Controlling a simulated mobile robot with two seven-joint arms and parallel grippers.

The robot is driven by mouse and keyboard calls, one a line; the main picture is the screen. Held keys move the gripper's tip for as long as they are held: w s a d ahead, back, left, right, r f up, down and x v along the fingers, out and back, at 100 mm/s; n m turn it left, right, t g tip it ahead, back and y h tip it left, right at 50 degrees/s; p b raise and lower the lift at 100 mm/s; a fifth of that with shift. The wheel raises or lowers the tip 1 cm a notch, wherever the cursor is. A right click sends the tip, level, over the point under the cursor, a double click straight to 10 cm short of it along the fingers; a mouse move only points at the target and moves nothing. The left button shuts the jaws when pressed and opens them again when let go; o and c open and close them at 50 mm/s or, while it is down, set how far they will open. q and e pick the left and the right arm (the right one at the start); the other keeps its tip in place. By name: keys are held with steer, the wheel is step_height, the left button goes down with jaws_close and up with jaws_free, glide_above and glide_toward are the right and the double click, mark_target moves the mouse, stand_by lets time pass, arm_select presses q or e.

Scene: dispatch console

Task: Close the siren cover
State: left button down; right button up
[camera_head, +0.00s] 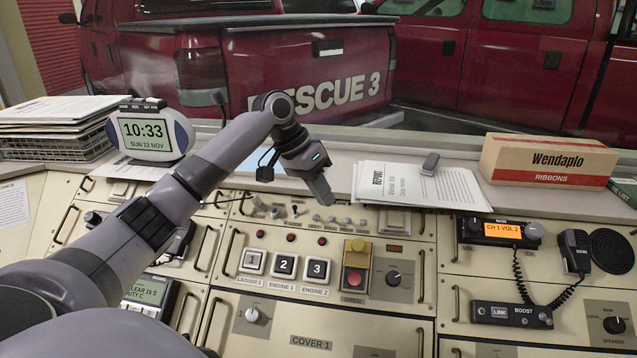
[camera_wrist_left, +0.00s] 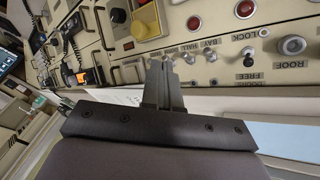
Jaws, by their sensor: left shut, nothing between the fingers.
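The siren unit sits on the sloped console right of centre in the head view. Its yellow siren cover (camera_head: 357,253) stands raised at the back of the unit, with the red siren button (camera_head: 354,279) exposed in front of it. The yellow cover also shows at the top of the left wrist view (camera_wrist_left: 149,14). My left gripper (camera_head: 326,197) is above the back of the console, behind and left of the cover and apart from it. Its fingers (camera_wrist_left: 163,64) are together and hold nothing. My right gripper is not in view.
Numbered engine buttons (camera_head: 284,266) lie left of the siren unit, and a rotary knob (camera_head: 393,278) lies right of it. Papers (camera_head: 420,185) and a Wendaplo box (camera_head: 548,162) rest on the shelf behind. A radio (camera_head: 497,232) with a coiled cord is at right.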

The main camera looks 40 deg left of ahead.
mark_target(358, 251)
arm_select(q)
steer(key=x, duration=0.5)
steer(key=shift+d+f+p, duration=0.2)
steer(key=shift+d+p, duration=0.1)
steer(key=shift+d+f, duration=0.55)
steer(key=shift+d, duration=0.4)
steer(key=shift+d+f, duration=0.35)
steer(key=shift+d, duration=0.1)
steer(key=shift+s+d+f, duration=0.45)
steer(key=shift+s+f, duration=0.05)
steer(key=shift+s, duration=0.2)
steer(key=shift+s+d+f, duration=0.4)
steer(key=shift+s+f, duration=0.15)
steer(key=shift+s, duration=0.2)
steer(key=shift+s+d+f, duration=0.45)
steer(key=shift+s+f, duration=0.05)
steer(key=shift+s, duration=0.2)
steer(key=shift+a, duration=0.1)
